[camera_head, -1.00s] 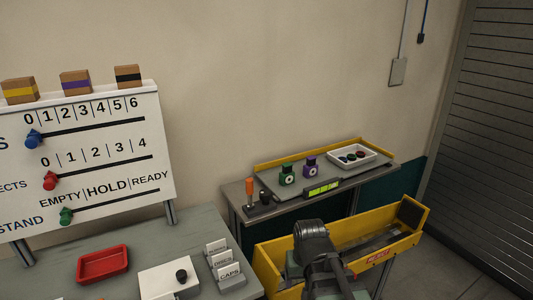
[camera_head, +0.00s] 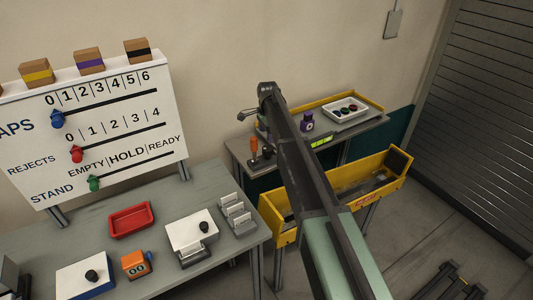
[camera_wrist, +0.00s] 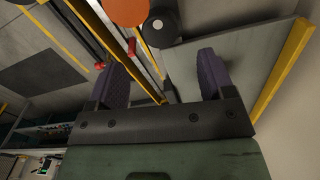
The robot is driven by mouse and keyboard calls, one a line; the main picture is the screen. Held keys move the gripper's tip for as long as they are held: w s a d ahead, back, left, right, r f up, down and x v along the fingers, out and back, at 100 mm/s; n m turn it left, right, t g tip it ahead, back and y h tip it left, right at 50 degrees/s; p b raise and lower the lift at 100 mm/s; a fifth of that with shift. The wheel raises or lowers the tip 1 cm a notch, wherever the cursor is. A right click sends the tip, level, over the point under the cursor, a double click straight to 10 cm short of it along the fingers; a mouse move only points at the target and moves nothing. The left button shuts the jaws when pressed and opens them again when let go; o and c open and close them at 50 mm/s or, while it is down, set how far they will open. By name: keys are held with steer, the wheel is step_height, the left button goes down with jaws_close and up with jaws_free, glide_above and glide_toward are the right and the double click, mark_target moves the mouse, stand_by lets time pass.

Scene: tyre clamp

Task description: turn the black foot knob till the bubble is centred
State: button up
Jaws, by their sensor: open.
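A black knob (camera_head: 268,152) stands beside an orange-handled upright piece (camera_head: 253,146) at the left end of the back bench. In the wrist view, a round black top (camera_wrist: 163,26) and an orange round top (camera_wrist: 126,9) lie beyond my gripper (camera_wrist: 163,82). My gripper is open, its two dark purple pads apart with nothing between them. A lit yellow-green strip (camera_head: 321,142) is on the bench's front edge, partly beside my arm; I cannot make out a bubble in it. My arm hides the green block in the head view.
The back bench (camera_head: 350,129) also holds a purple block (camera_head: 307,121) and a white tray (camera_head: 346,110) with dark round items. A yellow bin (camera_head: 390,182) stands in front. The left table holds a red tray (camera_head: 131,220), an orange counter (camera_head: 136,264) and white boxes with black knobs.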

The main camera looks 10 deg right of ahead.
mark_target(268, 148)
step_height(268, 148, down, 8)
steer(key=b, duration=0.7)
steer(key=shift+f, duration=0.25)
steer(key=shift+r, duration=0.15)
steer(key=shift+c, duration=0.2)
steer(key=c, duration=0.9)
steer(key=shift+n, duration=0.3)
steer(key=n, duration=1)
